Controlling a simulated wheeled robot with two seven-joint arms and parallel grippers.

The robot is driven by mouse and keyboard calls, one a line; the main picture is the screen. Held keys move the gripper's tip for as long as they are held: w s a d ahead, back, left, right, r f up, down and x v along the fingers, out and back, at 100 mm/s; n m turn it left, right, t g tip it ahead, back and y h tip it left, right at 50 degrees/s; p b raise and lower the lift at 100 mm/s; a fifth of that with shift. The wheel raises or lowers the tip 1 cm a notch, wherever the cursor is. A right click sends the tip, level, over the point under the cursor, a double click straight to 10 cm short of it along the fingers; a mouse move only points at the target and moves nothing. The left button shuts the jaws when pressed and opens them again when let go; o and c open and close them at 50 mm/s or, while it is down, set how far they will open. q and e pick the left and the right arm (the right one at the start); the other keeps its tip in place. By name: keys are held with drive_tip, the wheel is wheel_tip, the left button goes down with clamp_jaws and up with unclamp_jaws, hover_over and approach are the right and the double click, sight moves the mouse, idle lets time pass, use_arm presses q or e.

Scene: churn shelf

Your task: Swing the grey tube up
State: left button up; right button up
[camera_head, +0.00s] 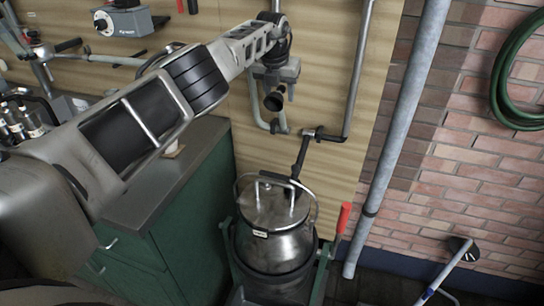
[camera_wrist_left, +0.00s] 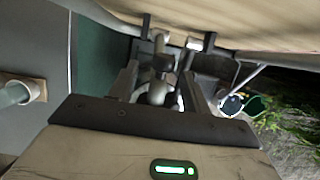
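A grey tube (camera_head: 359,72) runs down the tan panel in the head view and bends left to a dark joint (camera_head: 316,133). From there a darker length (camera_head: 299,160) slopes down to the lid of a metal churn (camera_head: 274,236). My left gripper (camera_head: 280,97) is above and to the left of the joint, pointing down, apart from the joint as far as I can see. In the left wrist view its fingers (camera_wrist_left: 160,91) stand apart, with grey and pale parts visible between them; I cannot tell whether they touch these. My right gripper is not in view.
A pale curved pipe (camera_head: 259,118) lies behind my left gripper. A green cabinet (camera_head: 180,220) stands left of the churn. A red-handled lever (camera_head: 343,218) and a thick grey pipe (camera_head: 401,120) are on its right. A green hose (camera_head: 503,75) hangs on the brick wall.

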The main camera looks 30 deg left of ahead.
use_arm(q)
drive_tip(key=shift+r, duration=0.1)
drive_tip(key=shift+p+v, duration=0.55)
drive_tip(key=shift+v, duration=2.9)
drive_tip(key=shift+s, duration=0.15)
